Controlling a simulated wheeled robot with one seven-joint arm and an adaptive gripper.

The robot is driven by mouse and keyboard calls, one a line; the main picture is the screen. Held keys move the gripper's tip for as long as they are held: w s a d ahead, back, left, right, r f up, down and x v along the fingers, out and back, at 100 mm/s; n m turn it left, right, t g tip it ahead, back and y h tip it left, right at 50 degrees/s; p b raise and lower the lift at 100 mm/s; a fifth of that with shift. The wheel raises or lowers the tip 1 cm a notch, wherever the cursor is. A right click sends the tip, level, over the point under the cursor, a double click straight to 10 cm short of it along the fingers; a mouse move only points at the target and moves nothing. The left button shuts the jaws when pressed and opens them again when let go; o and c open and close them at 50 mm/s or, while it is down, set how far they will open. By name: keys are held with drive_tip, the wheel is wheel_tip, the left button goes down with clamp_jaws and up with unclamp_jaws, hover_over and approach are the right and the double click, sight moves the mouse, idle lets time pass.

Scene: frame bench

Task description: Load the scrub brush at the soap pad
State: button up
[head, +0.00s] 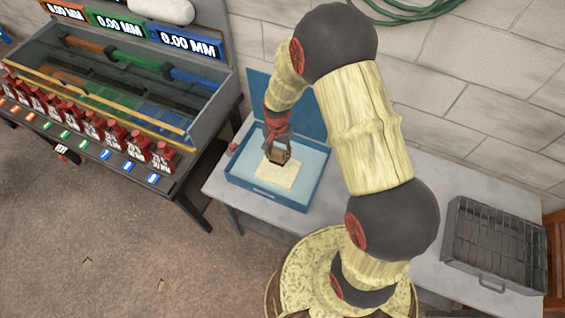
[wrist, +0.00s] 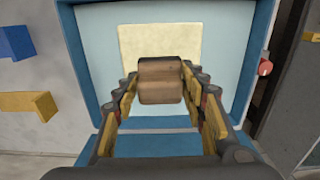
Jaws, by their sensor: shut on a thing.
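The scrub brush (wrist: 160,80) is a brown wooden block held between the fingers of my gripper (wrist: 160,88). In the head view my gripper (head: 278,153) points down into a blue tray (head: 316,185) with a light blue floor. The soap pad (head: 288,176) is a flat cream square on that floor. The brush is at the pad's edge in the head view and overlaps the pad (wrist: 160,38) in the wrist view. I cannot tell whether it touches the pad. The brush's underside is hidden.
The tray stands on a grey table (head: 465,185), its blue lid (head: 297,105) raised behind. A dark wire rack (head: 492,245) is at the right. A bench with red weights (head: 115,130) and displays is at the left. Blue (wrist: 15,43) and yellow (wrist: 28,103) blocks show in the wrist view.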

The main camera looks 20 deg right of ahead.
sight(278, 161)
drive_tip(key=shift+w, duration=0.2)
drive_tip(key=shift+f+b, duration=1.75)
drive_tip(key=shift+f, duration=1.25)
drive_tip(key=shift+s+f+b, duration=0.15)
drive_tip(key=shift+f+b, duration=0.25)
drive_tip(key=shift+f, duration=0.15)
drive_tip(key=shift+r, duration=0.1)
drive_tip(key=shift+r+p, duration=2.15)
drive_tip(key=shift+r, duration=1.35)
drive_tip(key=shift+f, duration=0.1)
